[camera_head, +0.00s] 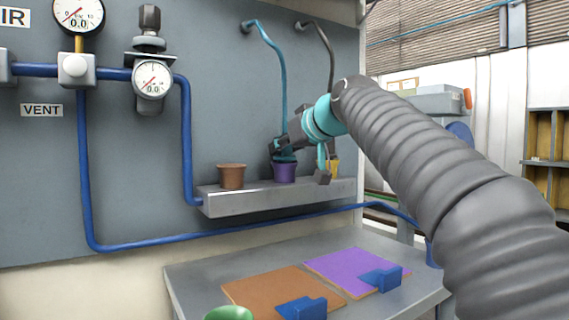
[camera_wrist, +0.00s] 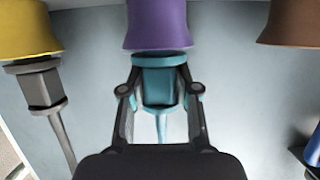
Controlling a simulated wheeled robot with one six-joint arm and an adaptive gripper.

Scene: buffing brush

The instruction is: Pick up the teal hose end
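The teal hose (camera_head: 281,75) hangs from a hook high on the grey panel. Its end, a teal collared fitting (camera_wrist: 159,85), meets the rim of the purple cup (camera_head: 284,173), which also shows in the wrist view (camera_wrist: 157,22). My gripper (camera_head: 290,148) is at this fitting. In the wrist view my two fingers (camera_wrist: 159,78) stand on either side of the fitting, their tips close to it just under the collar. I cannot tell whether they press on it. My arm hides part of the area behind.
A brown cup (camera_head: 231,176) and a yellow cup (camera_wrist: 28,30) with a grey hose end (camera_wrist: 40,88) flank the purple cup on the grey shelf (camera_head: 260,200). Blue pipes run nearby. Below, a table holds brown (camera_head: 255,290) and purple (camera_head: 335,262) mats with blue blocks.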

